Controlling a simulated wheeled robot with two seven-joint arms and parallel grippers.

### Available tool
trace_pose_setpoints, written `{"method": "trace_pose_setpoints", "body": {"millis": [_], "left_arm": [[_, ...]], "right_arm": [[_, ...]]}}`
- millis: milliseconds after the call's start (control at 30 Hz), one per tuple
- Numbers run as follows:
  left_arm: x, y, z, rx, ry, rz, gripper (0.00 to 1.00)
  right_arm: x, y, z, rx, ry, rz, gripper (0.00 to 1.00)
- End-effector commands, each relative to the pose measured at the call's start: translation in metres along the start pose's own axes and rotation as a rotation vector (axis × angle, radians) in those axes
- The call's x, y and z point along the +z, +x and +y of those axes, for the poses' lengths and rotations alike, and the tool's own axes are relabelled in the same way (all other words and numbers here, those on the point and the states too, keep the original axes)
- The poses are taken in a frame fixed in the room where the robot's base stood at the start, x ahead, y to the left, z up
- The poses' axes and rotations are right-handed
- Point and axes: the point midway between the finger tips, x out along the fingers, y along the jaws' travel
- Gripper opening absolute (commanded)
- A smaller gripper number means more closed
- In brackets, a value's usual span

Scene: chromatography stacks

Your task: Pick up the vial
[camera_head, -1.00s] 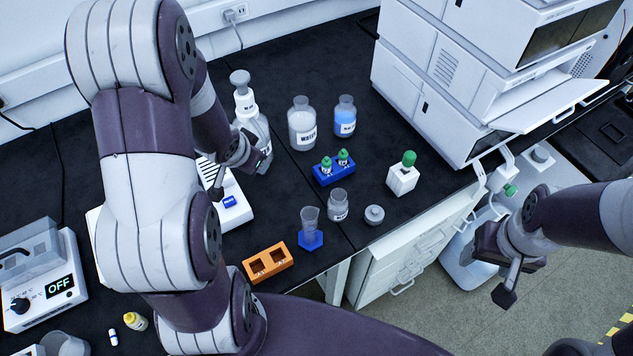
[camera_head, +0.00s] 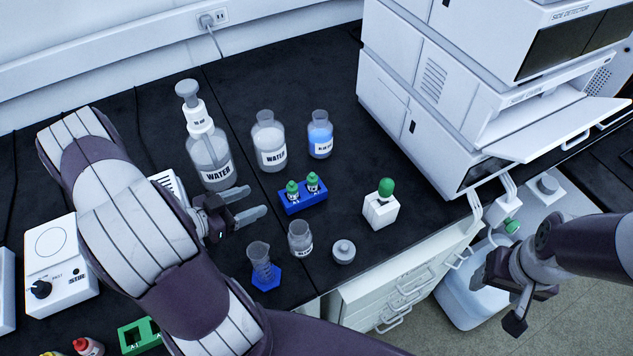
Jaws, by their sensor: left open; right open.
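Two green-capped vials stand in a small blue rack (camera_head: 303,204) near the middle of the bench in the head view; one is the left vial (camera_head: 292,192) and one the right vial (camera_head: 313,182). I cannot tell which one the task means. My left gripper (camera_head: 256,204) is open and empty, its fingers pointing right toward the rack, a short way left of it. My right gripper (camera_head: 518,308) is open and empty, off the bench at the lower right, far from the rack.
A dispenser bottle (camera_head: 209,160), a water bottle (camera_head: 270,145) and a blue-liquid bottle (camera_head: 320,138) stand behind.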

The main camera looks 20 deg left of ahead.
Motion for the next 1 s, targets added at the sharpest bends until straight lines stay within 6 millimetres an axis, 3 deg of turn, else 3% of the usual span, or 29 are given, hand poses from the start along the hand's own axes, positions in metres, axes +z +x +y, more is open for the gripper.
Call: {"method": "trace_pose_setpoints", "body": {"millis": [67, 300, 467, 700, 967, 1000], "left_arm": [[0.0, 0.006, 0.001, 0.004, 0.0, 0.004, 0.58], [0.0, 0.059, 0.002, 0.008, 0.001, 0.003, 0.58], [-0.001, 0.078, 0.002, 0.005, 0.0, 0.003, 0.58], [-0.003, 0.12, 0.004, 0.005, 0.001, 0.003, 0.58], [-0.003, 0.127, 0.002, 0.001, 0.0, 0.003, 0.58], [-0.003, 0.127, 0.003, 0.001, 0.0, 0.003, 0.52]], "right_arm": [[0.0, 0.0, 0.0, 0.0, 0.0, 0.0, 0.65], [0.0, -0.001, 0.0, 0.0, 0.0, 0.0, 0.65], [0.0, -0.001, 0.0, 0.0, 0.0, -0.001, 0.65], [0.0, -0.005, 0.0, 0.0, 0.0, 0.0, 0.65], [0.0, -0.005, 0.0, 0.0, 0.0, 0.0, 0.65], [0.0, -0.005, 0.0, 0.0, 0.0, 0.0, 0.65]]}}
